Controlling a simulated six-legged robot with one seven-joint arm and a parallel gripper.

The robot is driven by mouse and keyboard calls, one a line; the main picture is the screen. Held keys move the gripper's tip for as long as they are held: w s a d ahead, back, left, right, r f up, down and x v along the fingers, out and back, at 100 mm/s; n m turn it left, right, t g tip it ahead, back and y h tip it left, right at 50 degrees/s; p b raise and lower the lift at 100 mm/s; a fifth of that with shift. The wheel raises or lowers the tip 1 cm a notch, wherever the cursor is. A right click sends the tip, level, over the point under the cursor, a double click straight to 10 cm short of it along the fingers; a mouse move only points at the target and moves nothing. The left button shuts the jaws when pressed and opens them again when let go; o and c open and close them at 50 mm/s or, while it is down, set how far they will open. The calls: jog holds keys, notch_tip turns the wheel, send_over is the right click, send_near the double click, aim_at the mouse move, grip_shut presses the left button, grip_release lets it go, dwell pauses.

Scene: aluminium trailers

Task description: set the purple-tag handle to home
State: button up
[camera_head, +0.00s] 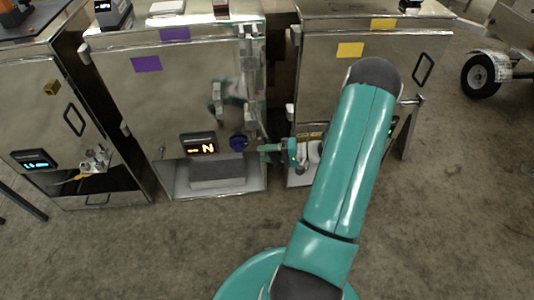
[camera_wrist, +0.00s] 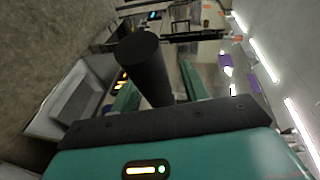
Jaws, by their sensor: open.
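The purple-tag cabinet is the middle metal box (camera_head: 110,92) in the head view, with two purple tags (camera_head: 146,64). Its display (camera_head: 199,145) shows an orange N. A dark blue round knob (camera_head: 238,143) is on its lower front, right of the display. My gripper (camera_head: 266,149) is just right of this knob. In the wrist view my open gripper (camera_wrist: 158,92) has a teal finger on each side of a dark cylinder (camera_wrist: 140,50). I cannot tell whether that is the handle or whether the fingers touch it. A purple tag shows in the wrist view (camera_wrist: 225,59).
A cabinet with yellow tags (camera_head: 350,50) stands right, partly behind my arm. Another cabinet (camera_head: 35,110) with a blue display stands left. A grey block (camera_head: 217,170) fills the low recess under the N display. The floor in front (camera_head: 130,245) is clear.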

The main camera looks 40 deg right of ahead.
jog(key=shift+w, duration=0.2)
jog(key=shift+s, duration=0.1)
grip_shut()
jog(key=shift+a, duration=0.2)
